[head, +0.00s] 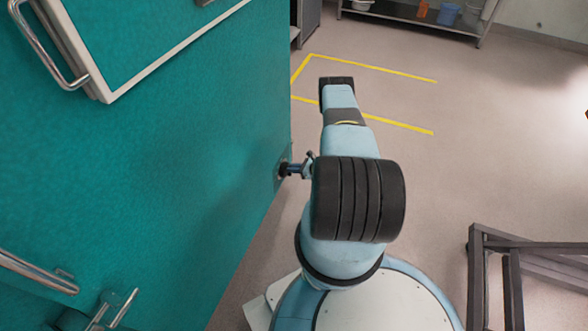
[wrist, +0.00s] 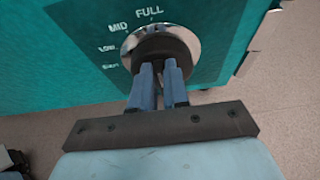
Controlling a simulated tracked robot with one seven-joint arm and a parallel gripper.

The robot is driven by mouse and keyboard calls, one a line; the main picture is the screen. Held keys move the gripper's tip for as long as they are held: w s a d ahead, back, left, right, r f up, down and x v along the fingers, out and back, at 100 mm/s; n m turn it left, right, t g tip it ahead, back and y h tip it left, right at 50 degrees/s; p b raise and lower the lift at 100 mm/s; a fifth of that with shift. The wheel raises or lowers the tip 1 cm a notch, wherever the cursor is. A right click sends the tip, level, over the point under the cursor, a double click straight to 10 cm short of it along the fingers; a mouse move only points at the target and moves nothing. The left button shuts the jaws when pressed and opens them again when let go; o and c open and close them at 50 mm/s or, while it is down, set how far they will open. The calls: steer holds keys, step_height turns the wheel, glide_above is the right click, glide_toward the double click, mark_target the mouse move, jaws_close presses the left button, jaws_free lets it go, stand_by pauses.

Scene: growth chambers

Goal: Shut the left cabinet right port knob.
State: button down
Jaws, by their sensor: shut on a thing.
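The port knob shows in the wrist view as a dark round knob (wrist: 178,48) in front of a shiny metal disc (wrist: 131,46) on the teal cabinet (wrist: 60,60). The printed words FULL, MID and LOW run around its upper left, with a blurred lower word I cannot read surely. My gripper (wrist: 163,72) is shut on the knob, with both fingers against its lower part. In the head view my gripper (head: 298,168) meets the knob (head: 283,169) at the right edge of the teal cabinet (head: 160,140). The knob's pointer is hidden.
The cabinet has a white-framed door (head: 105,92) with a metal handle (head: 45,45), and more handles (head: 40,272) at lower left. A dark metal frame (head: 478,270) stands at lower right. Yellow lines (head: 375,68) mark the open floor; a shelf (head: 420,15) stands at the back.

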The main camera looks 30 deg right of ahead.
mark_target(286, 174)
steer(key=shift+a, duration=0.1)
stand_by(0.3)
steer(key=n+t+h, duration=0.1)
steer(key=n, duration=0.1)
steer(key=s+a+n+t, duration=0.1)
steer(key=n, duration=0.1)
steer(key=a+f+n+t+h, duration=0.1)
steer(key=shift+s+n+h, duration=0.25)
steer(key=shift+n+h, duration=0.05)
steer(key=shift+n, duration=0.1)
steer(key=n, duration=0.1)
steer(key=n+t, duration=0.1)
steer(key=f+n, duration=0.1)
steer(key=shift+s+a+f+t+h, duration=0.1)
steer(key=shift+s+a+t+h, duration=0.2)
steer(key=shift+t+h, duration=0.1)
steer(key=shift+s+a+f+n+t, duration=0.1)
steer(key=shift+f+n+t, duration=0.2)
steer(key=shift+n, duration=0.5)
steer(key=shift+w+a+f+n+t, duration=0.1)
steer(key=shift+f+n+t, duration=0.2)
steer(key=shift+n, duration=0.5)
steer(key=shift+s+f+n+t, duration=0.15)
steer(key=shift+n+t, duration=0.25)
steer(key=shift+n, duration=0.4)
